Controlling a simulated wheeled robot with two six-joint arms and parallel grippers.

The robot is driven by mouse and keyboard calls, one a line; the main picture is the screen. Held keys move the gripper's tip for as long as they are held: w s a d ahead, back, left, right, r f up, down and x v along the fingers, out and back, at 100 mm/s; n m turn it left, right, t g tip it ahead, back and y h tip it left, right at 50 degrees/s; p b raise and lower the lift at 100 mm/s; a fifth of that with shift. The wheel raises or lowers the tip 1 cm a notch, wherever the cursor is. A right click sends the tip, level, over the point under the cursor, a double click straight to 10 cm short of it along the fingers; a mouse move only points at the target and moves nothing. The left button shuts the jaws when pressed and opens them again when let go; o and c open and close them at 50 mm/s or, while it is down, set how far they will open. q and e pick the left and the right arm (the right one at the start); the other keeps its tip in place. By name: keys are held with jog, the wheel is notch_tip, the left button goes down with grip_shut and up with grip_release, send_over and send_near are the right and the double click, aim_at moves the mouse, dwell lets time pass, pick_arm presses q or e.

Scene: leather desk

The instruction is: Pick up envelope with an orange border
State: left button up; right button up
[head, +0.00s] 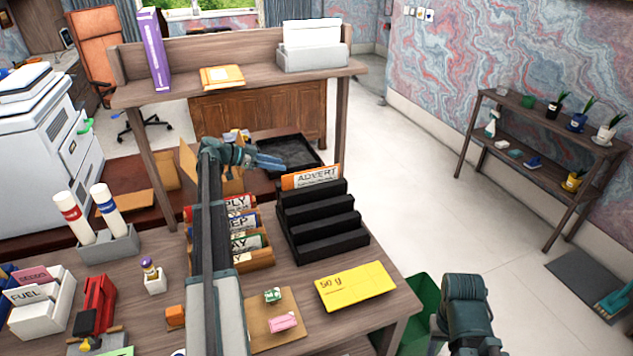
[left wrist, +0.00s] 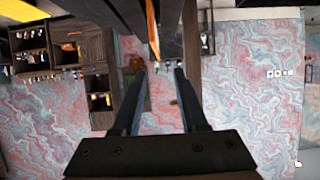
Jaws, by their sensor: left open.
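The envelope with an orange border (head: 312,177), marked ADVERT, stands upright in the rear slot of a black tiered sorter (head: 322,225) on the desk. My left gripper (head: 284,163) is open and empty, just left of and slightly above the envelope, apart from it. In the left wrist view, a thin orange edge (left wrist: 152,22) shows at the top among dark tiers, ahead of the open fingers (left wrist: 156,72); it looks like the envelope seen nearly edge-on. Part of my right arm shows at the lower right of the head view, with no fingers visible.
A wooden sorter (head: 255,262) with several labelled envelopes stands left of the black one. A yellow envelope (head: 355,287) lies flat in front. A raised shelf (head: 235,85) runs behind, and a black tray (head: 290,150) lies beyond the sorter.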

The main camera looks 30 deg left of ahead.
aim_at(311, 173)
pick_arm(q)
jog(key=shift+s+f+b+x, duration=0.1)
jog(key=shift+b+x, duration=0.95)
jog(key=shift+x, duration=1.2)
jog(key=shift+s+f+b+x, duration=0.1)
jog(key=shift+b+x, duration=0.95)
jog(key=shift+x, duration=1.2)
jog(key=shift+s+f+b+x, duration=0.1)
jog(key=shift+b+x, duration=0.95)
jog(key=shift+x, duration=1.2)
jog(key=shift+w+d, duration=0.15)
jog(key=shift+d, duration=0.15)
jog(key=shift+r, duration=0.1)
grip_shut()
